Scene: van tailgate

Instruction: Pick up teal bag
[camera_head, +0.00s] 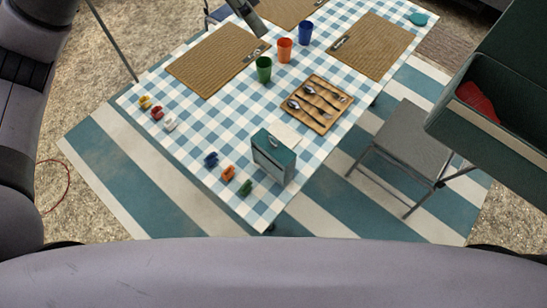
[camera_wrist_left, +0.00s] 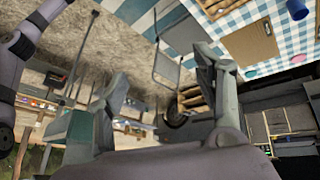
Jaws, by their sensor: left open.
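A boxy teal bag (camera_head: 274,157) with a grey front panel stands upright near the front corner of the checked table (camera_head: 215,165) in the head view. I cannot make it out for certain in the left wrist view. A grey piece at the top edge of the head view looks like the tip of my left gripper (camera_head: 252,18), far across the table and apart from the bag. In the left wrist view my left gripper (camera_wrist_left: 162,100) has its fingers spread, with nothing held between them. My right gripper does not show.
Small coloured figures (camera_head: 228,174) stand left of the bag. A grey stool (camera_head: 410,138) and dark teal container (camera_head: 490,110) are at right.

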